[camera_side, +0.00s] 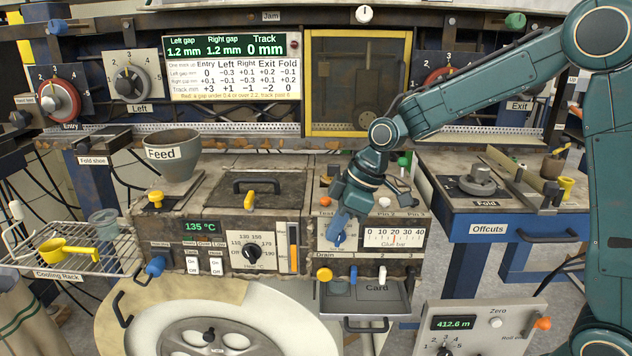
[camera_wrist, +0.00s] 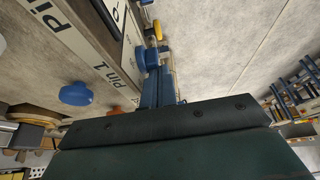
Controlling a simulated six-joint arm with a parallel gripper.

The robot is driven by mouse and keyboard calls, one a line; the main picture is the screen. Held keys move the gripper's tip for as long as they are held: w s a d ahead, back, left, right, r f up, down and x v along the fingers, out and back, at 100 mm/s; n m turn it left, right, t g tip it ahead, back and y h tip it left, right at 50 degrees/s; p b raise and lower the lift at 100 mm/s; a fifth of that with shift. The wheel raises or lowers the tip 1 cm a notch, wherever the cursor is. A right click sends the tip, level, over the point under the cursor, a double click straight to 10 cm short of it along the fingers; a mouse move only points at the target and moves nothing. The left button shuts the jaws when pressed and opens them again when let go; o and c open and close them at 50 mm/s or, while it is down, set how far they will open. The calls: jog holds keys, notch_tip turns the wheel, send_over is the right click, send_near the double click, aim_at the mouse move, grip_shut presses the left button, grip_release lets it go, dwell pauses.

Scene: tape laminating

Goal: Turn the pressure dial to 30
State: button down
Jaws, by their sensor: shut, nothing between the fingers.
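The glue pressure gauge (camera_side: 392,238) is a white scale marked 0 to 40 and labelled "Glue bar" on the machine's front. Its small red pointer appears near 20; the exact reading is hard to make out. A blue knob (camera_side: 336,237) sits left of the gauge on a pale dial plate. My gripper (camera_side: 342,221) points down at this knob, its blue fingers closed with nothing between them. The fingers partly cover the knob, and I cannot tell whether they touch it. In the wrist view the closed fingers (camera_wrist: 153,88) extend towards a blue round part (camera_wrist: 148,59).
Drain knobs in yellow (camera_side: 324,274), blue (camera_side: 353,274) and white stand just below. The card drawer (camera_side: 376,300) is under them. A heat dial (camera_side: 252,251) is to the left. Pin knobs, including an orange one (camera_side: 325,202), stand on top close to my gripper.

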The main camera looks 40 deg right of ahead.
aim_at(340, 243)
jog(key=shift+s+d+f+t+y, duration=0.1)
jog(key=shift+s+d+t+y, duration=0.35)
jog(key=shift+t+y, duration=0.35)
jog(key=shift+s+d+f, duration=0.5)
jog(key=shift+s+d, duration=0.05)
jog(key=shift+d, duration=0.1)
jog(key=shift+w+a+f, duration=0.1)
jog(key=shift+a, duration=0.1)
jog(key=shift+w+a+f, duration=0.25)
jog(key=shift+w+a, duration=0.15)
jog(key=shift+a, duration=0.05)
dwell(0.3)
jog(key=shift+r, duration=0.1)
jog(key=shift+w+a+r, duration=0.3)
jog(key=shift+w, duration=0.05)
notch_tip(340, 243, up, 2)
jog(key=w+a+r, duration=0.1)
jog(key=w+a, duration=0.1)
jog(key=s+d+r, duration=0.5)
jog(key=shift+s+d+r, duration=0.2)
jog(key=shift+s+d, duration=0.05)
jog(key=shift+d, duration=0.1)
